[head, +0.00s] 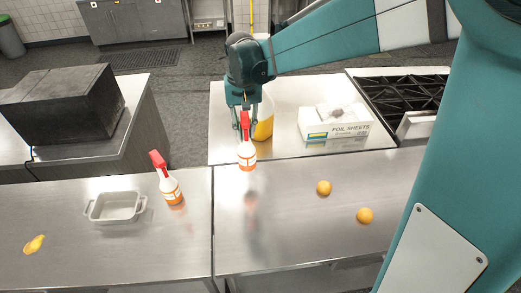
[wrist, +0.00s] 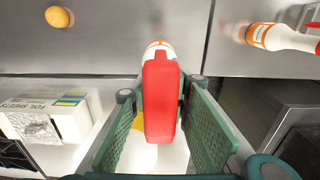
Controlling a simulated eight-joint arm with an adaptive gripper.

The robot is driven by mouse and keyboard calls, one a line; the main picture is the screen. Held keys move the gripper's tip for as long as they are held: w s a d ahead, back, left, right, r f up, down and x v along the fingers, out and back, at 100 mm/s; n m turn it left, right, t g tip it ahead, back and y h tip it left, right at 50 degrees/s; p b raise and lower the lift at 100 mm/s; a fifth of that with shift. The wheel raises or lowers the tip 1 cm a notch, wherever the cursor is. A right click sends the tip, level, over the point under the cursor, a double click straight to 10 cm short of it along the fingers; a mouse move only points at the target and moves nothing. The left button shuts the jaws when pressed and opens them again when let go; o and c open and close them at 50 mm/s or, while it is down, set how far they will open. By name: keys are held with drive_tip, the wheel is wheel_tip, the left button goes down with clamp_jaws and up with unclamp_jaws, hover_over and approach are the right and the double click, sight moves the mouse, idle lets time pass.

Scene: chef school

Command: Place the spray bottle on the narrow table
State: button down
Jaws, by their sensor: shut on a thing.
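My gripper (head: 243,118) is shut on the red head of a spray bottle (head: 247,157), which has a white and orange body. The bottle hangs upright, apparently above the steel counter near its back edge. In the wrist view its red head (wrist: 160,98) sits between the two green finger pads of my gripper (wrist: 160,110). A second, similar spray bottle (head: 170,186) stands on the left steel counter, and it also shows in the wrist view (wrist: 285,38). I cannot tell for sure which surface is the narrow table; a light-topped table (head: 290,92) stands behind the counter.
A foil sheets box (head: 335,128) and a yellow container (head: 264,122) stand on the light-topped table, beside a stove (head: 407,95). Two orange fruits (head: 323,187) lie on the right counter (head: 290,240). A dish (head: 116,206) and yellow item (head: 34,244) lie left. A dark box (head: 65,105) stands back left.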

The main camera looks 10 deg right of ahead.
sight(246, 149)
drive_tip(key=shift+f, duration=2.55)
drive_tip(key=shift+f, duration=2.2)
drive_tip(key=c, duration=2.2)
unclamp_jaws()
drive_tip(key=shift+o, duration=0.2)
drive_tip(key=shift+r, duration=6.15)
